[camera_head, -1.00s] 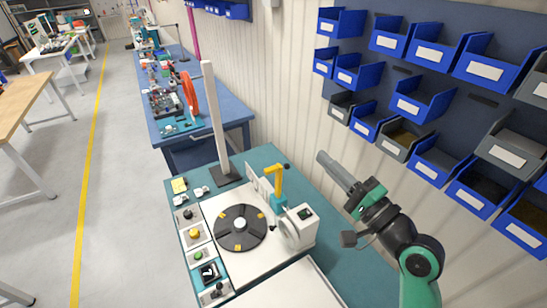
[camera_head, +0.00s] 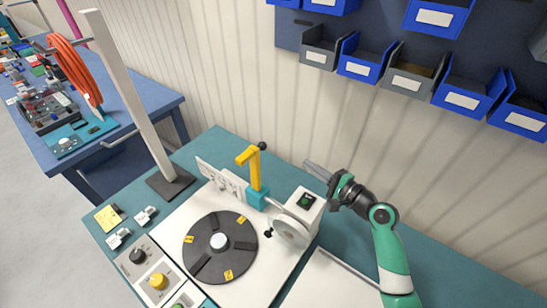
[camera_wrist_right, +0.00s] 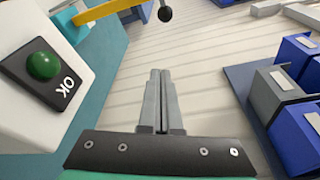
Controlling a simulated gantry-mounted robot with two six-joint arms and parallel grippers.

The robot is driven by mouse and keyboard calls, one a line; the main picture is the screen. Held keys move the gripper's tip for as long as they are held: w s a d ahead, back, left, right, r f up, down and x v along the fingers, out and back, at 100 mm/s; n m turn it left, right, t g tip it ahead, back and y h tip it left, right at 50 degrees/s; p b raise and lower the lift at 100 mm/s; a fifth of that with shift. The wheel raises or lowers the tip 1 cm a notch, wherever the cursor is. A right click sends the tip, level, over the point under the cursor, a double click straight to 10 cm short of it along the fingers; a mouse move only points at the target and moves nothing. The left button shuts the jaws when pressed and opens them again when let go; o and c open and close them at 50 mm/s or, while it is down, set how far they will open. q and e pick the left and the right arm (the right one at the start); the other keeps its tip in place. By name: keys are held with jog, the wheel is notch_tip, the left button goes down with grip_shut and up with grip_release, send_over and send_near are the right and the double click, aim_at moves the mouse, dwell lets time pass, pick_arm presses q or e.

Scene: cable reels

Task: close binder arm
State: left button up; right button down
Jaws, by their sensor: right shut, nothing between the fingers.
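The binder arm is a yellow bent arm (camera_head: 253,170) with a black ball knob (camera_head: 262,146), standing raised on a teal block (camera_head: 257,198). It also shows in the right wrist view as a yellow bar (camera_wrist_right: 105,11) with the knob (camera_wrist_right: 165,14) at its end. My right gripper (camera_head: 308,165) is shut and empty, right of the binder arm and behind the white box. In the right wrist view its fingers (camera_wrist_right: 160,75) are pressed together, below the knob and apart from it. My left gripper is not in view.
A white box (camera_head: 305,207) with a green OK button (camera_wrist_right: 42,66) stands close to my right gripper. A black turntable (camera_head: 205,262) lies in front. A white post (camera_head: 130,95) stands at left. Blue and grey bins (camera_head: 410,75) hang on the wall.

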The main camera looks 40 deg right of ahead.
jog(key=w+a+b, duration=0.1)
jog(key=w+a, duration=0.2)
jog(key=w, duration=0.8)
jog(key=shift+w+r+b, duration=0.3)
jog(key=shift+b, duration=0.05)
jog(key=shift+a, duration=0.15)
